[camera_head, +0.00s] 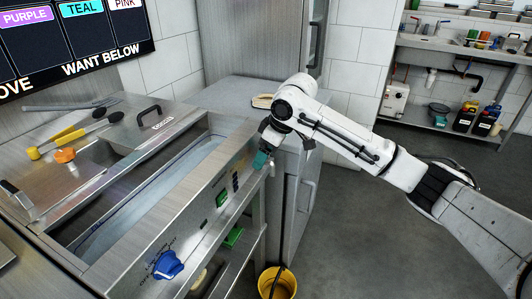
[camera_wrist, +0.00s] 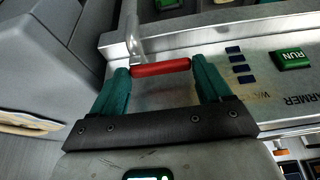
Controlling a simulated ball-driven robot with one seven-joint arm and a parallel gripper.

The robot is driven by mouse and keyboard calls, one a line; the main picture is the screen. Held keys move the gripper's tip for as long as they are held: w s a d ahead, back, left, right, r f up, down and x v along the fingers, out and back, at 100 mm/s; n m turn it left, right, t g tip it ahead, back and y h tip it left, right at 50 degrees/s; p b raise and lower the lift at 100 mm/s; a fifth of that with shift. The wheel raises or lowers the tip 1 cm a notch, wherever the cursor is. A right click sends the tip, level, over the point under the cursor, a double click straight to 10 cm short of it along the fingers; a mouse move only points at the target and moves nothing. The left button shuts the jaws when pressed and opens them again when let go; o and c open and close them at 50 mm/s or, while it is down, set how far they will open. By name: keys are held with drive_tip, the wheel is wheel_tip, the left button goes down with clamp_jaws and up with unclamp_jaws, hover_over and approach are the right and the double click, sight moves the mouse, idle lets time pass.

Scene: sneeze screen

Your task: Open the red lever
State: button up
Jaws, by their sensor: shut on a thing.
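In the head view my gripper (camera_head: 262,158) is at the far right end of the steel warmer's front panel (camera_head: 187,222). The red lever is hidden behind my gripper there.
A green RUN button (camera_wrist: 291,59) and several small dark blue marks sit right of the lever in the wrist view. A blue knob (camera_head: 168,265) is at the panel's near end. A yellow bucket (camera_head: 277,283) stands on the floor. The floor at right is open.

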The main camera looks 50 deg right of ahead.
drive_tip(key=shift+r+p, duration=0.15)
drive_tip(key=shift+p, duration=0.55)
drive_tip(key=shift+s+d+n+g+y+p, duration=0.15)
drive_tip(key=shift+d+n+g+y, duration=0.5)
drive_tip(key=shift+n, duration=2.15)
drive_tip(key=shift+d+n+g+y+p, duration=0.3)
drive_tip(key=shift+d+n+g, duration=0.65)
drive_tip(key=shift+n, duration=1.85)
drive_tip(key=shift+s+d+n+g+y+p, duration=0.15)
drive_tip(key=shift+d+n+g+y, duration=0.65)
drive_tip(key=shift+n, duration=2)
drive_tip(key=shift+w+a+g+h, duration=0.1)
drive_tip(key=shift+a+g+h, duration=0.2)
drive_tip(key=shift+a+h, duration=0.05)
drive_tip(key=o, duration=1)
